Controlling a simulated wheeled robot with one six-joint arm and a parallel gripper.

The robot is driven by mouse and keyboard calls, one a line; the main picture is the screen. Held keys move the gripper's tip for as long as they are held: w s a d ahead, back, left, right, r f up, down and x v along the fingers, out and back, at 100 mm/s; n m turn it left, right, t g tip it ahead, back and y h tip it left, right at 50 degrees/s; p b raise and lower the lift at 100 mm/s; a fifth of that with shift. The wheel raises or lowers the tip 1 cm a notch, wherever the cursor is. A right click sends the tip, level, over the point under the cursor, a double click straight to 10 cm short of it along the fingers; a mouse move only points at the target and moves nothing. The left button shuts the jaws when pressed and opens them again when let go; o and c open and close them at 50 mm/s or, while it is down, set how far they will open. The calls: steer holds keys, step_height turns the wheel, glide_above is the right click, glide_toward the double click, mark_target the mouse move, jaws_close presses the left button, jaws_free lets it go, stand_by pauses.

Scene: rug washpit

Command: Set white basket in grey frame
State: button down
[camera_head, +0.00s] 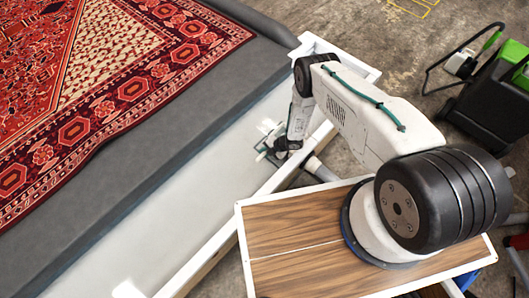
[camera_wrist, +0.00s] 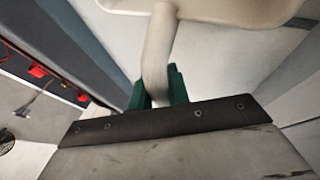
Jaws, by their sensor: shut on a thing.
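In the wrist view, my gripper (camera_wrist: 157,88) has its two green fingers shut on the pale, post-like handle of the white basket (camera_wrist: 210,10). The basket's wide pale body is cut off by the top edge of that view. In the head view, my gripper (camera_head: 268,152) is low over the white inner side of the pit, just left of the white rail. Only small white bits show by it there, and my wrist hides much of that spot. I cannot clearly make out the grey frame in either view.
A red patterned rug (camera_head: 130,90) lies on a dark grey bed (camera_head: 165,140) at left. A white rail (camera_head: 225,235) runs along the pit's near side. A black and green cart (camera_head: 490,105) stands at right on the concrete floor. Bare floor (camera_head: 400,55) shows at the upper right.

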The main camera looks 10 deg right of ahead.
steer(key=shift+f, duration=0.4)
steer(key=c, duration=1.3)
jaws_free()
steer(key=shift+o, duration=0.2)
